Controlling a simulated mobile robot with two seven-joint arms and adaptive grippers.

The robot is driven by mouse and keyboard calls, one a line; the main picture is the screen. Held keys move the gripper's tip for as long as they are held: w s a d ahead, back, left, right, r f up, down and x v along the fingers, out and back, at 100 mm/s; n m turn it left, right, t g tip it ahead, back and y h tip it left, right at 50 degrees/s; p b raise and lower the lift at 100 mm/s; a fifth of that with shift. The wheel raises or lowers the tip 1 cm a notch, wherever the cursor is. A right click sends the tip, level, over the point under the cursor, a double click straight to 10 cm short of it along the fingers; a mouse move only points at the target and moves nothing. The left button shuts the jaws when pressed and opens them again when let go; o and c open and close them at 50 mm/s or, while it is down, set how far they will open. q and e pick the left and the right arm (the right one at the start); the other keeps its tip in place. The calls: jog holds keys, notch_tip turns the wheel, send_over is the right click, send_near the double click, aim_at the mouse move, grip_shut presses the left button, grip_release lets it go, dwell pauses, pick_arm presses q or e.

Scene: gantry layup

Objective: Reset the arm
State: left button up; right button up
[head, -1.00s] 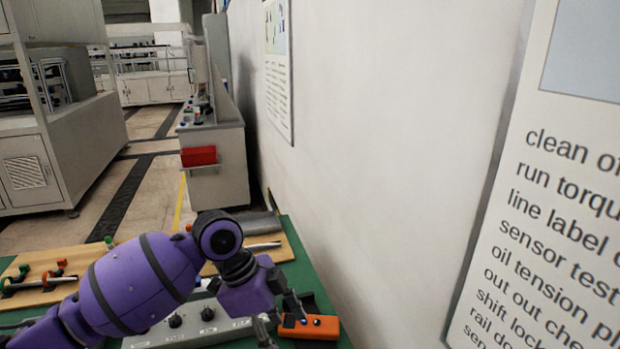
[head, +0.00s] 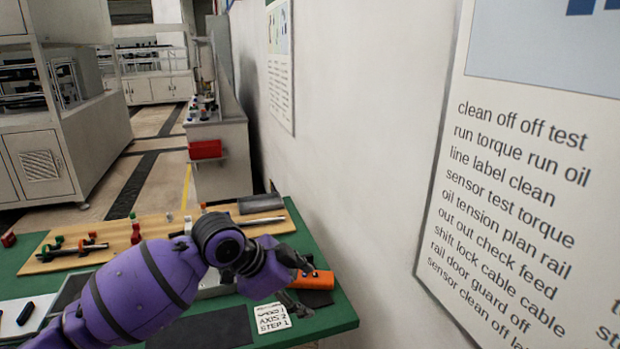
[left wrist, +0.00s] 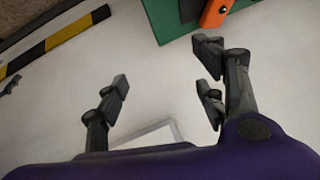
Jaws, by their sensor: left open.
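My left arm comes in from the lower left in the head view, over the green table. Its purple left gripper (head: 302,284) overlaps the left end of the orange box (head: 317,280) in the picture; whether they touch cannot be told there. In the left wrist view the fingers of the left gripper (left wrist: 165,82) are spread wide with nothing between them. The orange box shows there at the top edge (left wrist: 216,11), apart from the fingers.
The green table (head: 335,318) carries a wooden board (head: 75,262) with tools, a printed card (head: 272,318) and a dark mat (head: 215,330). A grey control box is mostly hidden behind my arm. A white wall (head: 360,130) with a text poster (head: 510,200) stands close on the right.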

pick_arm(q)
jog(key=s+a+f+n+t+y+p, duration=0.1)
jog(key=s+a+f+n+t, duration=0.3)
jog(key=s+f+n, duration=0.3)
jog(key=s+a+f+n+t+y+p, duration=0.15)
jog(key=s+a+f+n+t, duration=0.25)
jog(key=f, duration=0.5)
jog(key=s+a+f+n+g+y, duration=0.1)
jog(key=s+a+f, duration=0.2)
jog(key=s, duration=0.6)
jog(key=s+a+f+n+g+y+p, duration=0.1)
jog(key=s+a+f+n, duration=0.1)
jog(key=s+f, duration=0.3)
jog(key=s+a+f+n+g+y+p, duration=0.1)
jog(key=s+a+f, duration=0.3)
jog(key=s, duration=0.8)
jog(key=shift+s+n, duration=0.3)
jog(key=shift+s, duration=0.05)
pick_arm(e)
jog(key=shift+t, duration=0.3)
jog(key=r, duration=0.1)
jog(key=w+r, duration=0.1)
jog(key=r, duration=0.1)
jog(key=w+a+r, duration=0.1)
jog(key=shift+a+r, duration=0.1)
jog(key=shift+r, duration=0.25)
